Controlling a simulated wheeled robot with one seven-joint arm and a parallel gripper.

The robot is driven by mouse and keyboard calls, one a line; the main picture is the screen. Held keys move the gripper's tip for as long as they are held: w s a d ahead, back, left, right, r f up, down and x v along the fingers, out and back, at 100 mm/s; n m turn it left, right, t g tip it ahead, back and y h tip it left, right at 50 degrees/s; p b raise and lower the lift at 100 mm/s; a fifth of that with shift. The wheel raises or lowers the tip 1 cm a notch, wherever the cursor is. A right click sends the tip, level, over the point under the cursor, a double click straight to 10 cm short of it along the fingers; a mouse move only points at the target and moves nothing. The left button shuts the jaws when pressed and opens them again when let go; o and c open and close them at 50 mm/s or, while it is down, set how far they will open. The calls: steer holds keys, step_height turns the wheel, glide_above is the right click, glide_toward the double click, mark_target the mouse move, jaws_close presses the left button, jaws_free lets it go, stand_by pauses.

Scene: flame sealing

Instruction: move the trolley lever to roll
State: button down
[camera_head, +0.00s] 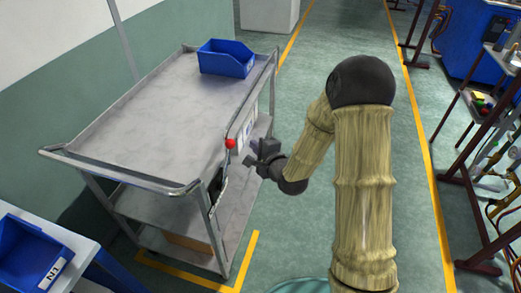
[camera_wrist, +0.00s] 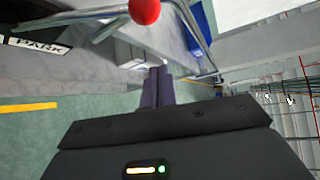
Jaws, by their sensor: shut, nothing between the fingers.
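The trolley (camera_head: 150,125) is a grey metal cart with shelves, at the left of the head view. Its lever has a red ball knob (camera_head: 230,143) at the side facing my arm, and the knob also shows at the top of the wrist view (camera_wrist: 145,11). A dark plate marked "PARK" (camera_wrist: 38,46) is at the left of the wrist view. My gripper (camera_head: 254,158) is just right of and slightly below the knob in the head view. Its fingers (camera_wrist: 157,85) are together and empty, apart from the knob in the wrist view.
A blue bin (camera_head: 227,59) stands on the trolley's top at the far end. Another blue bin (camera_head: 30,255) is on a table at the lower left. Racks with hoses (camera_head: 490,130) line the right side. The green floor between is clear, with yellow lines.

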steer(key=a, duration=0.1)
steer(key=a+p, duration=0.1)
steer(key=a, duration=0.2)
steer(key=shift+w+a+r+p, duration=0.1)
steer(key=shift+w+a+p, duration=0.05)
steer(key=shift+w+p, duration=0.25)
steer(key=shift+s, duration=0.1)
steer(key=shift+a+b, duration=0.15)
steer(key=shift+b, duration=0.3)
